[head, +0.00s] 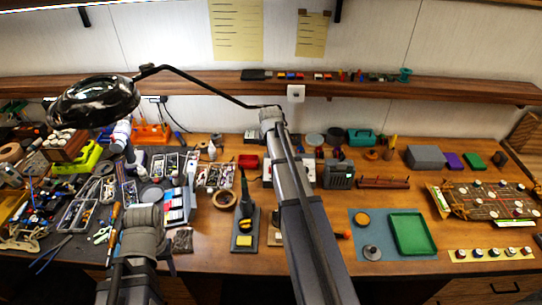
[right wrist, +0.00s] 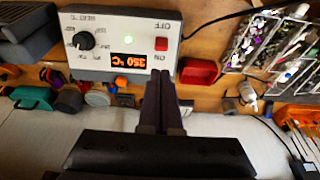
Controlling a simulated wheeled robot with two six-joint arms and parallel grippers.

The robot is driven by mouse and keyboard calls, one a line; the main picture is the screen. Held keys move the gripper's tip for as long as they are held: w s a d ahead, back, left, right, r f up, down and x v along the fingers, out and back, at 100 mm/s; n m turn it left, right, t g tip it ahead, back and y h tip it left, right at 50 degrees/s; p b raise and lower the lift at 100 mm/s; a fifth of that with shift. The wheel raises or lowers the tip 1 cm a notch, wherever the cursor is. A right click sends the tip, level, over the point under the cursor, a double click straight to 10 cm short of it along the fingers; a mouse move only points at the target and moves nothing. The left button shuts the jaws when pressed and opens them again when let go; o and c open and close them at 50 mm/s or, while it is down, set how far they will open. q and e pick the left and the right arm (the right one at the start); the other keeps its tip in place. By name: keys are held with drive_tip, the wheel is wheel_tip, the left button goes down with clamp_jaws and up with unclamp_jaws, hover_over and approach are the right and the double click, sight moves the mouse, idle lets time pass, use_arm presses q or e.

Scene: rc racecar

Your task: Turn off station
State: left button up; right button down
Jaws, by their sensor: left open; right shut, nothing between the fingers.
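The soldering station (right wrist: 105,20) is a light grey box, upside down in the right wrist view. Its lit orange display (right wrist: 129,61) reads 350 °C, and a green light glows beside it. A red switch (right wrist: 161,44) sits between the OFF and ON labels; its tilt is unclear. My right gripper (right wrist: 162,76) is shut and empty, its tips by the panel near the switch and the ON label; contact is unclear. In the head view my right arm hides most of the station (head: 267,174). My left gripper (head: 145,222) is open at the lower left, its fingers largely hidden.
An iron stand (head: 244,226) with a yellow sponge is in front of the station. A red bin (right wrist: 198,71) is beside it. A black lamp (head: 95,102) hangs over the cluttered left side. A blue mat (head: 366,220) with a green tray lies right.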

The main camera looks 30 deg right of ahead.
drive_tip(key=b+x, duration=0.5)
drive_tip(key=x, duration=0.2)
drive_tip(key=shift+b, duration=0.4)
drive_tip(key=shift+s+a+t, duration=0.1)
drive_tip(key=shift+s+t, duration=0.1)
drive_tip(key=shift+t, duration=0.2)
